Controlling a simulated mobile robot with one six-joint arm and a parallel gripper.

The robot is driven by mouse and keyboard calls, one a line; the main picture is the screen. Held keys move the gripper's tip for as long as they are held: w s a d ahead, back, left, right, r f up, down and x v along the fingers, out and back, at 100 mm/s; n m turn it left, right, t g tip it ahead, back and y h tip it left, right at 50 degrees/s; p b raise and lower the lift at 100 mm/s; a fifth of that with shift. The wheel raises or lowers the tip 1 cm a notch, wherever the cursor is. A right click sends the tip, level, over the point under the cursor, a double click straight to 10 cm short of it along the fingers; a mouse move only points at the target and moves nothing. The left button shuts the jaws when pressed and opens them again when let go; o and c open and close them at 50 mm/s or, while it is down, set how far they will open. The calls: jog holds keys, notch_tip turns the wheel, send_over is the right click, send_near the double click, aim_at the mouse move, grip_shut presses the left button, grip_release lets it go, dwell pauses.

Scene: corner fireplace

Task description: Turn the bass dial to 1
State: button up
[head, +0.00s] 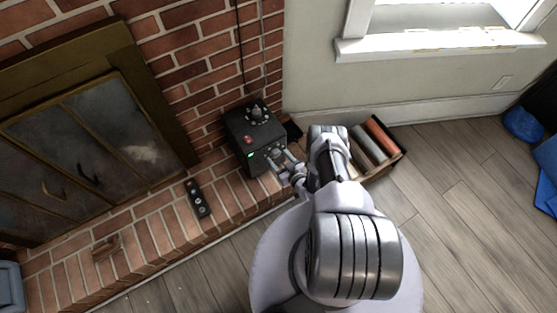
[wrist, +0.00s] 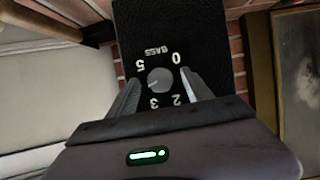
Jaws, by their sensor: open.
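The black amplifier box (head: 249,130) stands on the brick hearth in the head view. In the wrist view its black panel (wrist: 155,25) shows upside down, with the word BASS and the numbers 0, 2, 3 and 5 around a round grey bass dial (wrist: 160,80). A faint mark on the dial seems to point to the lower left, between 5 and 3. The 1 and 4 are not visible, apparently behind my fingers. My gripper (head: 280,158) is at the box's front face. Its fingers (wrist: 161,77) are open, one on each side of the dial; contact cannot be told.
A dark remote-like object (head: 198,198) lies on the hearth left of the box. A wooden crate of rolled or bound items (head: 374,139) stands right of my gripper. The fireplace doors (head: 90,145) are at the left. Open wooden floor (head: 460,210) lies to the right.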

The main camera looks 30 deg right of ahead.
jog(key=shift+w+f, duration=0.15)
jog(key=shift+w, duration=0.35)
grip_shut()
jog(key=shift+a+n+p, duration=0.1)
jog(key=shift+n+p, duration=0.25)
jog(key=shift+n, duration=0.05)
jog(key=shift+f+n+h, duration=0.1)
jog(key=shift+n+h, duration=0.4)
jog(key=shift+h, duration=0.1)
jog(key=shift+n+h+b, duration=0.4)
jog(key=shift+n+h, duration=0.1)
jog(key=shift+n, duration=0.2)
grip_release()
